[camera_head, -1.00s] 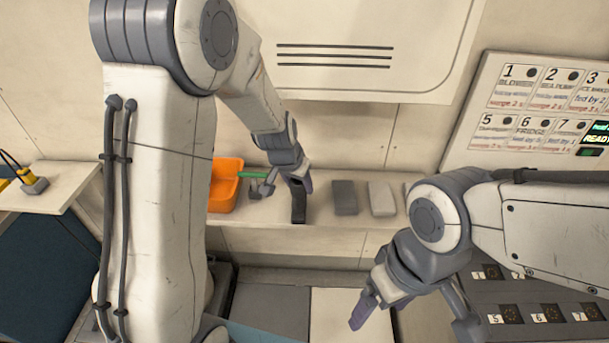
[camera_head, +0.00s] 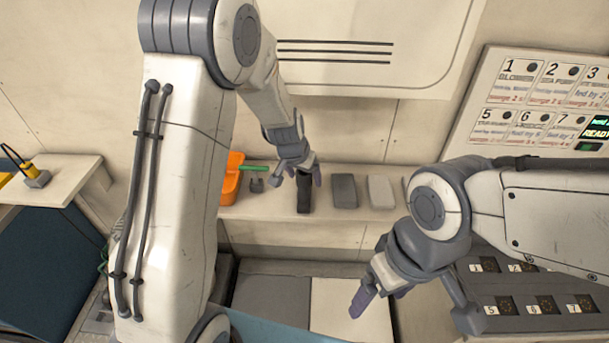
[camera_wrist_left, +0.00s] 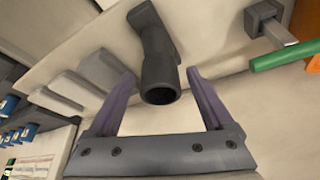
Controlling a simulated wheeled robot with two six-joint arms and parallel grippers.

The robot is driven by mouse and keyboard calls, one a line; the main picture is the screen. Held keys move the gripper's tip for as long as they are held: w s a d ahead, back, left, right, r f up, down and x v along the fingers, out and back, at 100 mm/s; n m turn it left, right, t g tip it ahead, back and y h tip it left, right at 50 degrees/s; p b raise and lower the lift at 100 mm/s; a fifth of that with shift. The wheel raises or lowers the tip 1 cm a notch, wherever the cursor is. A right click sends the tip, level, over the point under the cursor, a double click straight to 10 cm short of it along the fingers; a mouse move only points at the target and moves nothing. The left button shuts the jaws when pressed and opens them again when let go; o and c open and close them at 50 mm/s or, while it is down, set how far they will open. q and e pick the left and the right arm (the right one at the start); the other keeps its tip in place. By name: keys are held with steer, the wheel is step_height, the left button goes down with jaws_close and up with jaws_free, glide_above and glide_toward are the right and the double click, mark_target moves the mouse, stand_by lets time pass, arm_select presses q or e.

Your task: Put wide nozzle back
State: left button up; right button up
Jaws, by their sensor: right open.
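A dark nozzle (camera_head: 304,194) lies on the shelf, between the orange bin and the grey blocks. In the left wrist view the dark nozzle (camera_wrist_left: 155,45) shows a bent body with a round open end towards the camera. My left gripper (camera_head: 305,176) is just above and behind it in the head view. In the left wrist view my left gripper (camera_wrist_left: 162,88) is open, with the nozzle's round end between its purple fingers and a visible gap on both sides. My right gripper (camera_head: 378,298) is open and empty, low in front of the shelf.
On the shelf (camera_head: 285,211) stand an orange bin (camera_head: 231,182), a green-handled tool (camera_head: 252,168), a grey block (camera_head: 344,190) and a pale block (camera_head: 381,191). A numbered panel (camera_head: 550,100) is at the right. A side table (camera_head: 60,180) is at the left.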

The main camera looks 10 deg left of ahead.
arm_select(q)
steer(key=shift+r, duration=0.45)
steer(key=d+v, duration=0.1)
steer(key=v, duration=1)
steer(key=s+d+m+g, duration=0.2)
steer(key=s+d, duration=0.6)
steer(key=s, duration=0.4)
steer(key=s+d+f+m+g+b, duration=0.1)
steer(key=s+d+m+g, duration=0.1)
steer(key=s, duration=1.4)
steer(key=shift+s+f+m+b, duration=0.2)
steer(key=shift+m+b, duration=0.1)
steer(key=shift+m, duration=0.2)
